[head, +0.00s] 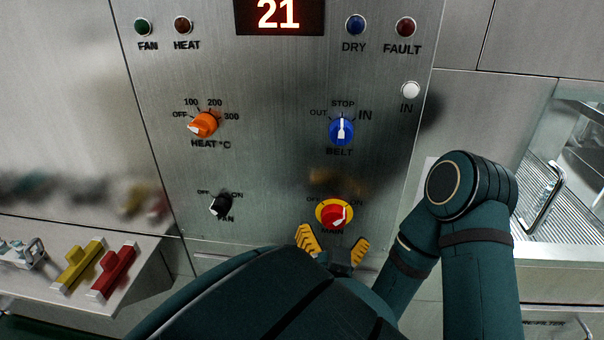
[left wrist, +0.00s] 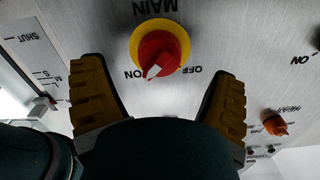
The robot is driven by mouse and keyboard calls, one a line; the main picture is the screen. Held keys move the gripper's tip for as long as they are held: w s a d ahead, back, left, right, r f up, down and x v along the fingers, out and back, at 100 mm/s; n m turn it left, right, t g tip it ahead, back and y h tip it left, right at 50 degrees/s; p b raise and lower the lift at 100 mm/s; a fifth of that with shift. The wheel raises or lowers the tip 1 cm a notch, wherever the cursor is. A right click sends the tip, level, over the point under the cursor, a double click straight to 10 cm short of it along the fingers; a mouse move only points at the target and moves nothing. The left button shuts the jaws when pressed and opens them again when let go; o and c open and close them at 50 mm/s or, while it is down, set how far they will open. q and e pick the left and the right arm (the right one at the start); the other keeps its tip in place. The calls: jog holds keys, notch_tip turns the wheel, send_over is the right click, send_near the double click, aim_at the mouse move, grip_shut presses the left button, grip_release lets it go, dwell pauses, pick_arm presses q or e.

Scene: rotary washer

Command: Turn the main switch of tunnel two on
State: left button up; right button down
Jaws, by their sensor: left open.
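The main switch (head: 334,214) is a red knob on a yellow disc, low on the steel panel. It also shows in the left wrist view (left wrist: 157,52), where the panel's lettering is upside down. Its white pointer leans toward the ON side. My left gripper (head: 333,238) is open, with its yellow fingers just below the switch in the head view. In the left wrist view the gripper (left wrist: 158,72) has one finger on each side of the knob, with a gap on both sides. I cannot tell how far the fingertips are from the panel. My right gripper is not in view.
The black fan knob (head: 220,206), orange heat knob (head: 204,125) and blue belt knob (head: 341,130) sit on the same panel. A display (head: 279,15) reads 21. Yellow (head: 78,266) and red (head: 113,272) blocks are on a shelf at left. A handle (head: 546,198) is at right.

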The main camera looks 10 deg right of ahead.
pick_arm(q)
jog(key=shift+v, duration=1.6)
jog(key=w+a+f+n+g+y, duration=0.2)
jog(key=a+f+g, duration=0.3)
jog(key=f, duration=0.5)
jog(key=w+a+f+n+g+y, duration=0.1)
jog(key=a+f+g, duration=0.2)
jog(key=a+f, duration=0.5)
jog(key=s+a+f+n+g+h, duration=0.1)
jog(key=s+a+f+n+g, duration=0.1)
jog(key=s+a+f+g, duration=0.2)
jog(key=s+a+f+n+g, duration=0.2)
jog(key=s+a+f, duration=0.3)
jog(key=f, duration=0.5)
jog(key=shift+s+n+g+h, duration=0.3)
jog(key=shift+s+g+h, duration=0.1)
jog(key=shift+s+g, duration=0.55)
jog(key=shift+a, duration=0.1)
